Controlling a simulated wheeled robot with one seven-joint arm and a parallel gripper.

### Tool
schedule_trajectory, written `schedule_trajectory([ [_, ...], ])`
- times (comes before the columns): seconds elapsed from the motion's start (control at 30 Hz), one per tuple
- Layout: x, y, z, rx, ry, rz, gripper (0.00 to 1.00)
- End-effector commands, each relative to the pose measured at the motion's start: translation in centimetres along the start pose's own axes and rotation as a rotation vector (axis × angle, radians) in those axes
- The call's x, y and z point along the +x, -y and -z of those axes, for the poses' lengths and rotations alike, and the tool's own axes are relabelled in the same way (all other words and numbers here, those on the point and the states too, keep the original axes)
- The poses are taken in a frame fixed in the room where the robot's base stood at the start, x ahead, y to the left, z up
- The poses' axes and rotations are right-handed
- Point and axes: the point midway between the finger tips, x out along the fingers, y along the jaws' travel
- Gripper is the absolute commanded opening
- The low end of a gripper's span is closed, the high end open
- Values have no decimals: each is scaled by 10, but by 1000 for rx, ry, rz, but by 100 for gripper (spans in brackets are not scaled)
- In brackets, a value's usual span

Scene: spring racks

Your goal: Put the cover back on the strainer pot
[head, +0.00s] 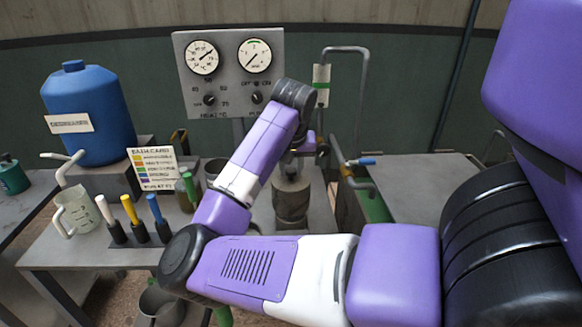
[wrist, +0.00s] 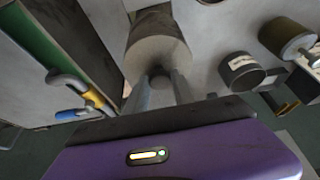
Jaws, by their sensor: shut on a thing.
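The strainer pot (head: 291,208) is a grey-brown cylinder standing right of the bench's middle in the head view. My gripper (head: 292,166) is above it, partly hidden by my arm. In the wrist view, my two gripper fingers (wrist: 161,92) are shut on the dark knob of a round grey cover (wrist: 158,52). The brownish side of the pot (wrist: 151,17) shows beyond the cover's far edge. The cover appears in line with the pot. I cannot tell whether it is seated or slightly above, because my gripper and arm hide the rim.
A blue-handled valve (head: 361,162) and bent pipe stand right of the pot, beside a green-sided bench. A labelled cup (wrist: 241,70) is close by in the wrist view. Colour-handled tools (head: 129,210), a measuring jug (head: 75,212) and a blue drum (head: 88,112) are at left.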

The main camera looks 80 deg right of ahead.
Motion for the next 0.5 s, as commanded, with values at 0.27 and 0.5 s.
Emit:
schedule_trajectory([
  [0.27,6,0,-2,0,-1,0,0],
  [0.5,11,0,-4,-1,-2,1,0],
])
